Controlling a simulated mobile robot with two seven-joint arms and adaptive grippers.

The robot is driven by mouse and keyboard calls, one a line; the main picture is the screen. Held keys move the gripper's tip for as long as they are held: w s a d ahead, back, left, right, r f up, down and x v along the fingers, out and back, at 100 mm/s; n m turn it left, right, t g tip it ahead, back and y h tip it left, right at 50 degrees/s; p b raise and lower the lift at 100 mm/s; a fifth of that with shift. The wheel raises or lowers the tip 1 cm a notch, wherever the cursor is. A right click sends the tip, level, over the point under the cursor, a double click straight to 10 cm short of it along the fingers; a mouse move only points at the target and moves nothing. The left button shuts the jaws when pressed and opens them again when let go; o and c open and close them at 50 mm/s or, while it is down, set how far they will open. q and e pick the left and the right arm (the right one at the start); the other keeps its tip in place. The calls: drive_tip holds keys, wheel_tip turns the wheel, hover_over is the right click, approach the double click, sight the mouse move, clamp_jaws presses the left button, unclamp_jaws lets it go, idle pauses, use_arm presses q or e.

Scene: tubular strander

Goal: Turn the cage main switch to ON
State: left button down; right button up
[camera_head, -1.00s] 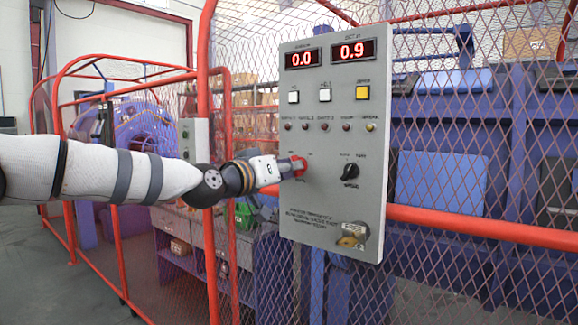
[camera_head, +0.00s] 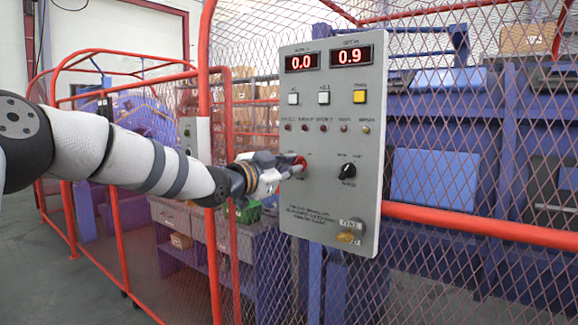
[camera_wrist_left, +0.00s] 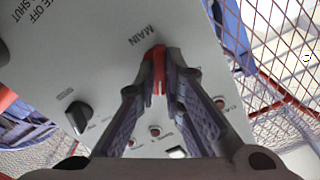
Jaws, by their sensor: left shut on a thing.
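The grey control panel (camera_head: 335,200) is fixed at the red cage frame, and its red switch handle (camera_head: 301,162) is at the middle left of its face. My left gripper (camera_head: 291,167) reaches in from the left and is shut on this handle. In the left wrist view the two fingers (camera_wrist_left: 158,75) close around the red handle (camera_wrist_left: 156,54), beside the printed word MAIN. The fingers cover much of the handle, so its exact angle and any position marks are hard to read. My right gripper is not in view.
Several lamps and three square buttons are above. Red displays (camera_head: 351,54) read 0.0 and 0.9. A red rail (camera_head: 480,226) and mesh flank the panel.

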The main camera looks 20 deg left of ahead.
use_arm(q)
drive_tip(key=shift+m, duration=1.2)
drive_tip(key=c, duration=1.7)
unclamp_jaws()
drive_tip(key=v, duration=1.2)
